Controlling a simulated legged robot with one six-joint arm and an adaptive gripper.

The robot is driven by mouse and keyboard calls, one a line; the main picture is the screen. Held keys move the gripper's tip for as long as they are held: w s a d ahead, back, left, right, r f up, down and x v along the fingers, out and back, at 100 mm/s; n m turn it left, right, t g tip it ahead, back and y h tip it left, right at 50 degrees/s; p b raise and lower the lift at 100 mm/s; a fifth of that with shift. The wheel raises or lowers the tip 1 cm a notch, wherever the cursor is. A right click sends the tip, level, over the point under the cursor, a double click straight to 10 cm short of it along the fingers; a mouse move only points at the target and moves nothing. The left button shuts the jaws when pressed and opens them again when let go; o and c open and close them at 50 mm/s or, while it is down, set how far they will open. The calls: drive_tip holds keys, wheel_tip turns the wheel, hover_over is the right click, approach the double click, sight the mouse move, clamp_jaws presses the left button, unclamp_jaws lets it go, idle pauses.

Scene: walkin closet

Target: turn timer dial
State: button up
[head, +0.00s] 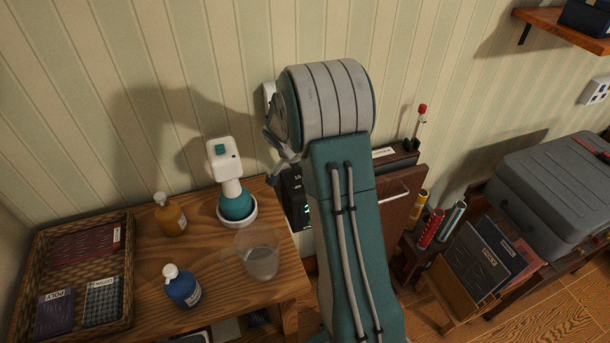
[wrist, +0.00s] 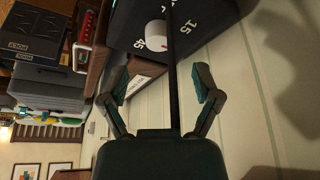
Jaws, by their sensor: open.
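The timer is a black panel (wrist: 203,12) with white numbers, 15 and 45 among them, at the top of the wrist view. Its round white dial (wrist: 155,37) has a small red mark. My gripper (wrist: 159,86) is open and empty, its two fingers spread apart below the dial in the picture. The dial is ahead of the fingers and lies between their lines, apart from them. A thin dark bar passes just right of the dial. In the head view, a strip of a black numbered panel (head: 294,196) shows beside my arm; my arm hides the rest and most of my gripper (head: 277,146).
A wooden table on the left holds a wicker tray (head: 128,275), an amber bottle (head: 170,220), a blue bottle (head: 183,291), a clear cup (head: 262,262) and a white-and-teal device (head: 236,205). At right are colored cylinders, a box of folders (head: 478,262) and a grey case (head: 560,190).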

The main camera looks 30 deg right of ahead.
drive_tip(key=v, duration=0.5)
drive_tip(key=shift+a+r, duration=0.2)
drive_tip(key=shift+r, duration=0.05)
drive_tip(key=s+d+n+t+y, duration=0.3)
drive_tip(key=d+n+y, duration=0.25)
drive_tip(key=n, duration=1.25)
drive_tip(key=x, duration=0.7)
drive_tip(key=d+x, duration=0.1)
drive_tip(key=x, duration=0.3)
drive_tip(key=shift+a+f, duration=0.1)
drive_tip(key=shift+f, duration=0.25)
